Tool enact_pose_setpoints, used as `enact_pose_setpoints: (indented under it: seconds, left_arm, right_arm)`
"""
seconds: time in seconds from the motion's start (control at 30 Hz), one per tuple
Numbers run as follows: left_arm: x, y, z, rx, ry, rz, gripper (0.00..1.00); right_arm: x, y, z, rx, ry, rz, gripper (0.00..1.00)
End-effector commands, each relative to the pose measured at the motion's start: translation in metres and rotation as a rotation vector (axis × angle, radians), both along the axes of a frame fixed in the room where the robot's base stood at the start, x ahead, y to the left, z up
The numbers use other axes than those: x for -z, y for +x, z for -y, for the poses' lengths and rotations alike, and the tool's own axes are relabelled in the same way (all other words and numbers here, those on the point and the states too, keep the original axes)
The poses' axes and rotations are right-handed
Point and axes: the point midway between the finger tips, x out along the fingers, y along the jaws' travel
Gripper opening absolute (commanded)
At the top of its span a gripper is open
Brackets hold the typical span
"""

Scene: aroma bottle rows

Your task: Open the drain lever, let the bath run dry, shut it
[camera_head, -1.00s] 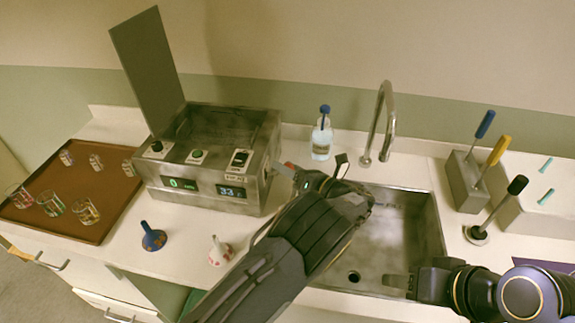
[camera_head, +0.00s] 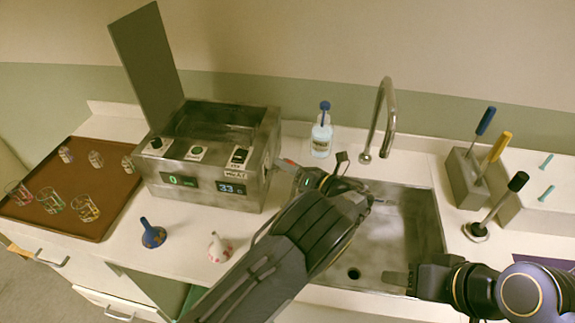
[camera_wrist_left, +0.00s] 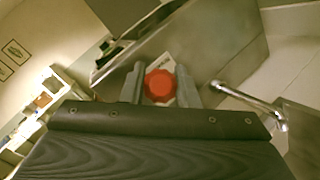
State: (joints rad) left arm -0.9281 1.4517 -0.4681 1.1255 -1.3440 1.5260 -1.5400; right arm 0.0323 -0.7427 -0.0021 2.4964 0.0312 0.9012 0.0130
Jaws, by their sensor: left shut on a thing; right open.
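The metal bath (camera_head: 208,172) stands on the counter left of the sink, its dark lid raised. Its inside is partly visible, but I cannot tell the water level. The red drain lever (camera_head: 287,162) is at the bath's right side, mostly hidden by my left arm. My left gripper (camera_head: 293,167) is shut on it. In the left wrist view the lever's red end (camera_wrist_left: 160,86) sits between the two fingers, close to the bath's side wall. My right gripper (camera_head: 398,279) is open and empty over the sink's front edge.
The sink (camera_head: 392,235) with a tall tap (camera_head: 386,105) lies right of the bath. A bottle (camera_head: 321,136) stands behind. A tool block (camera_head: 466,182) stands right.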

Motion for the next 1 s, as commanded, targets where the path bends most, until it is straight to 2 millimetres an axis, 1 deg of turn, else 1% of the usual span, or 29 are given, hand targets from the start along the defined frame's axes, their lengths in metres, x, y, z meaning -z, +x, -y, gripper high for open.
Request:
enact_pose_setpoints:
  seconds: [0.03, 0.17, 0.6, 0.8, 1.0]
  left_arm:
    - [0.004, 0.000, 0.001, 0.002, 0.018, 0.001, 0.00]
    - [0.011, -0.001, 0.004, 0.002, 0.084, 0.016, 0.00]
    - [0.034, -0.002, 0.010, 0.001, 0.399, 0.079, 0.00]
    - [0.040, -0.002, 0.010, 0.000, 0.505, 0.100, 0.00]
    - [0.043, -0.002, 0.010, 0.002, 0.563, 0.112, 0.00]
  right_arm:
    - [0.005, 0.000, 0.000, 0.000, 0.000, 0.000, 0.48]
    - [0.016, 0.000, 0.000, 0.000, 0.000, 0.000, 0.48]
    - [0.061, 0.000, 0.000, 0.000, 0.000, 0.000, 0.48]
    - [0.075, 0.000, 0.000, 0.000, 0.000, 0.000, 0.48]
    - [0.081, 0.000, 0.000, 0.000, 0.000, 0.000, 0.48]
